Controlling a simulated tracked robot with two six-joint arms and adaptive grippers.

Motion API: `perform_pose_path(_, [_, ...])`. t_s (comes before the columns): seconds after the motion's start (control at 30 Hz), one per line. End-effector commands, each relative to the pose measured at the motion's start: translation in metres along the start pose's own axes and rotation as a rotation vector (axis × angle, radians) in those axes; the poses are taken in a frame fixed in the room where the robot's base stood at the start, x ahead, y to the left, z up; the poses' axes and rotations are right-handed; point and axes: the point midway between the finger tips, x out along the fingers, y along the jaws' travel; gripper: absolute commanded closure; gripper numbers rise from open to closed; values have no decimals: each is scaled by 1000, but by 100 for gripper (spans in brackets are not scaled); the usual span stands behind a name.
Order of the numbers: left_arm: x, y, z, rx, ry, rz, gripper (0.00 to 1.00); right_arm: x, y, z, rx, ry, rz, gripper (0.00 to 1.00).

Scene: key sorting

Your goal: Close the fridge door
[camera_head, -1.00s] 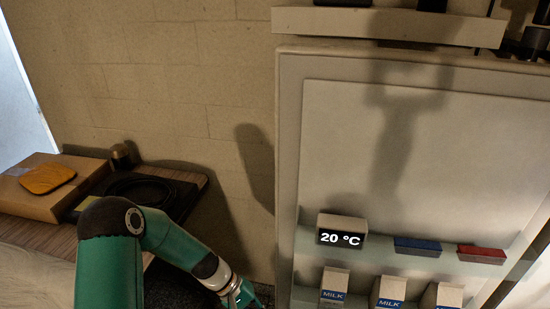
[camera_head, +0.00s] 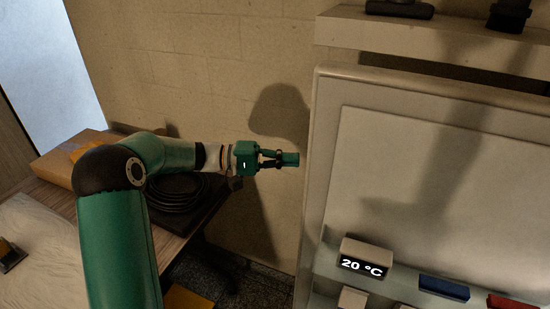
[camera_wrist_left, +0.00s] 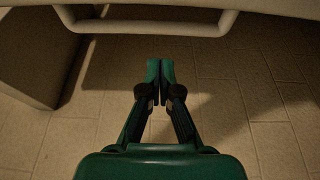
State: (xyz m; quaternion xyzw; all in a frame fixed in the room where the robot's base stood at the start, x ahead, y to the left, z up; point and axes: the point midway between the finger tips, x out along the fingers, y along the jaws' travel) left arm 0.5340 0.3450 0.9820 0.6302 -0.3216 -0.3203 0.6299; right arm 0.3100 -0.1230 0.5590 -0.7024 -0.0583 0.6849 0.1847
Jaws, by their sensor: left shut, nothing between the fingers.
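The fridge door (camera_head: 400,180) stands open at the right of the head view, its pale inner side facing me. Its inner shelf holds a 20 °C display (camera_head: 365,258), a blue box (camera_head: 443,288) and a red box (camera_head: 515,302). My left gripper (camera_head: 297,159) is shut and empty, just left of the door's left edge; whether it touches is unclear. In the left wrist view, the closed fingertips (camera_wrist_left: 160,64) lie below a pale bar handle (camera_wrist_left: 146,27) on a light panel, apart from it in the picture. My right gripper is not in view.
A wooden table (camera_head: 178,243) at left bears a cardboard box (camera_head: 52,172) and a coiled black cable (camera_head: 178,194). A pale shelf (camera_head: 420,45) with dark objects is above the door. The brick wall (camera_head: 215,70) is behind my arm.

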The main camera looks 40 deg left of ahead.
Motion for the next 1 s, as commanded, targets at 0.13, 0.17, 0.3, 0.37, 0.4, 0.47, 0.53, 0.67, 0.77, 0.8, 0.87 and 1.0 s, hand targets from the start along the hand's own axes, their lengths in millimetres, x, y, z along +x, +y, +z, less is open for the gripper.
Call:
perform_pose_path(0.13, [34,2,1,-2,-4,1,100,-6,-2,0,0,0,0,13])
perform_pose_path(0.17, [39,1,1,-3,-4,0,100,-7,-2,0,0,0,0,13])
perform_pose_path(0.3, [37,1,16,-3,3,-2,100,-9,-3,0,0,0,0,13])
perform_pose_path(0.37, [34,1,22,-3,3,-2,100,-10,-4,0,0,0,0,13])
perform_pose_path(0.4, [33,0,26,-3,3,-2,100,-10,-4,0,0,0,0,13])
perform_pose_path(0.47, [31,0,31,-2,3,-2,100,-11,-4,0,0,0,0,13])
perform_pose_path(0.53, [30,0,35,-2,2,-2,100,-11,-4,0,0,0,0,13])
perform_pose_path(0.67, [29,-1,38,-2,2,-2,100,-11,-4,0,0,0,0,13])
perform_pose_path(0.77, [29,-1,38,-1,2,-2,100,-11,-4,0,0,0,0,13])
perform_pose_path(0.8, [29,-1,38,-1,2,-2,100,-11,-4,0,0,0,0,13])
perform_pose_path(0.87, [29,-1,38,-1,2,-2,100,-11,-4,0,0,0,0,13])
perform_pose_path(1.0, [29,-1,38,-1,3,-2,100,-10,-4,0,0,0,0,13])
